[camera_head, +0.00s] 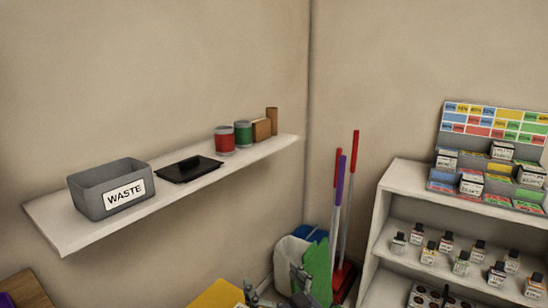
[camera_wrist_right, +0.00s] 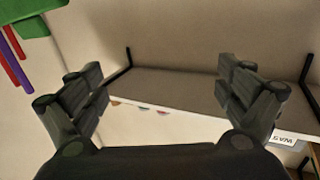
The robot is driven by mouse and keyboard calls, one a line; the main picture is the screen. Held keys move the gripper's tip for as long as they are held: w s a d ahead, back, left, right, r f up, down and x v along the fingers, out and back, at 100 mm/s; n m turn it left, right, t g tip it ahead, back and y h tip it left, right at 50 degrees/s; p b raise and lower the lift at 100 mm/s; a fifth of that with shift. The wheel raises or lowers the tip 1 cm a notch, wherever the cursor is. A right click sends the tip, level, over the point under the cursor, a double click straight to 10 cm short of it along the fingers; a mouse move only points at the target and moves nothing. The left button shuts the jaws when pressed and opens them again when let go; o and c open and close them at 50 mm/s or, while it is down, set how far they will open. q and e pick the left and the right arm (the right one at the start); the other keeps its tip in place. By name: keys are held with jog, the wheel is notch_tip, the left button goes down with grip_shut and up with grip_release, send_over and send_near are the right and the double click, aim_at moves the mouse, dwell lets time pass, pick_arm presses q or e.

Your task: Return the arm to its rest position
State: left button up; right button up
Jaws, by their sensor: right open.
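My right gripper (camera_head: 276,290) shows only in part at the bottom edge of the head view, in front of the bin area in the corner. In the right wrist view my right gripper (camera_wrist_right: 162,82) has its two fingers wide apart, with nothing between them. Beyond the fingers, that view shows the underside of the wall shelf (camera_wrist_right: 185,92) and its black brackets. My left gripper is not in view.
The white wall shelf (camera_head: 88,232) holds a grey WASTE box (camera_head: 95,204), a black lid (camera_head: 190,170) and several cans and blocks. Long-handled tools (camera_head: 340,195) stand in the corner. A white shelf unit (camera_head: 400,180) with small bottles stands at right.

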jog(key=s+d+f+m+g+h, duration=0.2)
jog(key=s+d+f+m+h, duration=0.2)
jog(key=s+d+f+h, duration=0.35)
jog(key=s+d+f+g, duration=0.3)
jog(key=s+d+f, duration=0.15)
jog(key=s, duration=0.45)
jog(key=s+d+f+g+h, duration=0.1)
jog(key=s+d+f+g, duration=0.3)
jog(key=s, duration=0.6)
jog(key=s+d+f+g, duration=0.3)
jog(key=s+d, duration=0.2)
jog(key=s, duration=0.4)
notch_tip(320, 180, down, 28)
jog(key=s+n+g, duration=0.1)
jog(key=s, duration=0.2)
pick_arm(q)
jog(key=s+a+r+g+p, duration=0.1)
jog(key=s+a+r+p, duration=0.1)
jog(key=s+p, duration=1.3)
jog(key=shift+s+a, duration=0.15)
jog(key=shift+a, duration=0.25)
pick_arm(e)
jog(key=s+d+r+g, duration=0.1)
jog(key=s+d, duration=0.2)
jog(key=s, duration=1.2)
jog(key=shift+s+g, duration=0.25)
jog(key=shift+g, duration=0.05)
